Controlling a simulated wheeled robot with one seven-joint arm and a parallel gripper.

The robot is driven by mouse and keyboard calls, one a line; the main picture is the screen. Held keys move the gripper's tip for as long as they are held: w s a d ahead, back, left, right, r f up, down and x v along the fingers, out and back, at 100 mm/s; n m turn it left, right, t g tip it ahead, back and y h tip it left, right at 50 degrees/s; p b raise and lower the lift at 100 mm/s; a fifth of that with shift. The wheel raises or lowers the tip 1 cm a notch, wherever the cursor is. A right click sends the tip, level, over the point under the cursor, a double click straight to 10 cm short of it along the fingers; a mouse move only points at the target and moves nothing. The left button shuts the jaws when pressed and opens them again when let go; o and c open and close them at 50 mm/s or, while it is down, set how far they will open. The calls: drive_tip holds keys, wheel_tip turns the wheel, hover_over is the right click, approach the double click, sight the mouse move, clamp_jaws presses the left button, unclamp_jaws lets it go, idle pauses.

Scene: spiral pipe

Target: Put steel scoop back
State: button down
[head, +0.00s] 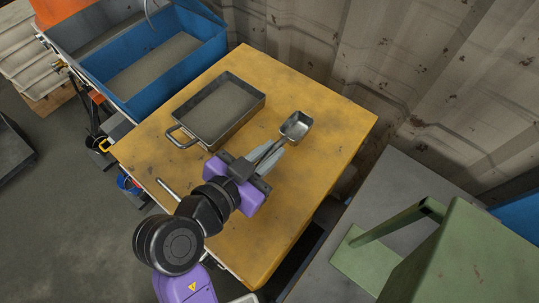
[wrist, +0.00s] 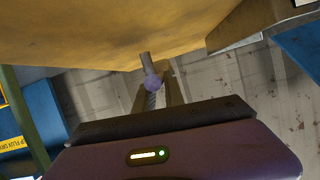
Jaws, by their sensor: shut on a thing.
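The steel scoop (head: 296,126) is held over the yellow table in the head view, its square bowl pointing away from me toward the back right. My gripper (head: 262,163) is shut on the scoop's handle. In the wrist view the handle (wrist: 146,65) shows between the fingers of my gripper (wrist: 158,92); the scoop's bowl is not seen there. I cannot tell how high the scoop is above the tabletop.
A dark metal pan (head: 216,108) with grey contents and a loop handle sits on the yellow table (head: 325,115), left of the scoop. A blue bin (head: 172,62) stands at the back left. A green metal frame (head: 440,255) stands at the right. The table's right side is clear.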

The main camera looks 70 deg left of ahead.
drive_tip(key=shift+f, duration=1.15)
drive_tip(key=c, duration=1.4)
unclamp_jaws()
drive_tip(key=shift+f, duration=0.1)
drive_tip(key=shift+r, duration=0.25)
drive_tip(key=b+v, duration=0.1)
drive_tip(key=v, duration=1.1)
drive_tip(key=shift+f, duration=0.15)
